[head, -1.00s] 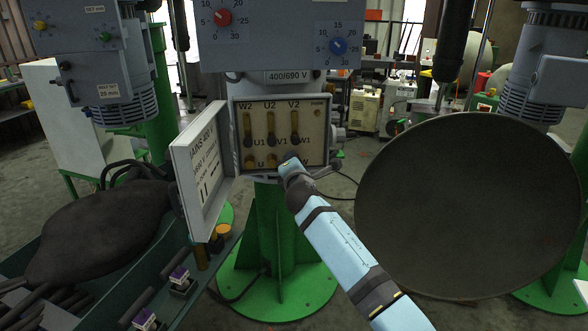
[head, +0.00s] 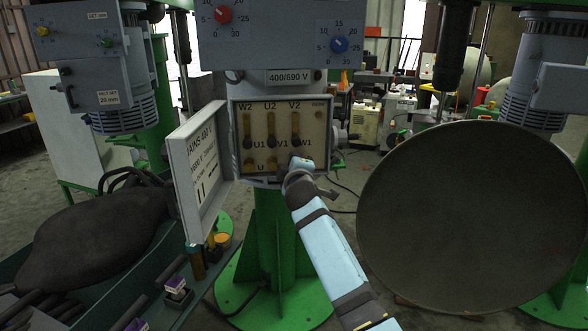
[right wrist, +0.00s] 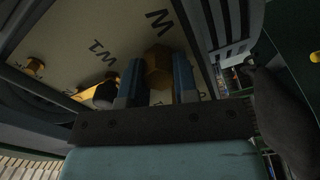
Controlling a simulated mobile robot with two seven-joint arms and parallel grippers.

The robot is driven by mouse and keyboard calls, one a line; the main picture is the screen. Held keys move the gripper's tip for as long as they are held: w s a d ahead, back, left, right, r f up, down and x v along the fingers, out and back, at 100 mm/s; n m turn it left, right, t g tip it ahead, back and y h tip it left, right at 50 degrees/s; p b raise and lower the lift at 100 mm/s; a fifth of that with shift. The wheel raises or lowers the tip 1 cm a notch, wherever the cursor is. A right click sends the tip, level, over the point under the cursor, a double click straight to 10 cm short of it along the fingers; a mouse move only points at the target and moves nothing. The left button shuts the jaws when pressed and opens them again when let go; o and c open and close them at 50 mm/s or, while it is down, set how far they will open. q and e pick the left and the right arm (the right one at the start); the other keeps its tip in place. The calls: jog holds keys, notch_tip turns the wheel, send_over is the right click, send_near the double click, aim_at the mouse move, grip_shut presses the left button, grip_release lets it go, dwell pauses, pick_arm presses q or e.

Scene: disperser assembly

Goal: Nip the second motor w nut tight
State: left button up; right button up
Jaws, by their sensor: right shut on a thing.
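The open terminal box has a cream board (head: 312,123) with terminals marked W2, U2, V2 above, U1, V1, W1 in the middle, and a lower row. My right gripper (head: 298,168) is at the lower right of this board, in front of the lower W position, and hides it. In the right wrist view its two blue fingers (right wrist: 158,78) stand on either side of a brass hex nut (right wrist: 157,66), shut on it. A letter W shows upside down beside the nut. Brass bars (head: 270,125) join the upper and middle terminals. My left gripper is not in view.
The box's open lid (head: 200,170) stands to the left of the board. A large dark round disc (head: 470,215) stands close to my arm on the right. A tray (head: 195,300) with small purple-topped parts lies lower left, beside a dark bag-like shape (head: 95,235).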

jog(key=shift+m, duration=0.6)
jog(key=o, duration=0.9)
jog(key=s, duration=0.4)
jog(key=s+d+b, duration=0.1)
jog(key=s, duration=0.8)
jog(key=shift+s+d, duration=0.3)
jog(key=shift+s, duration=0.05)
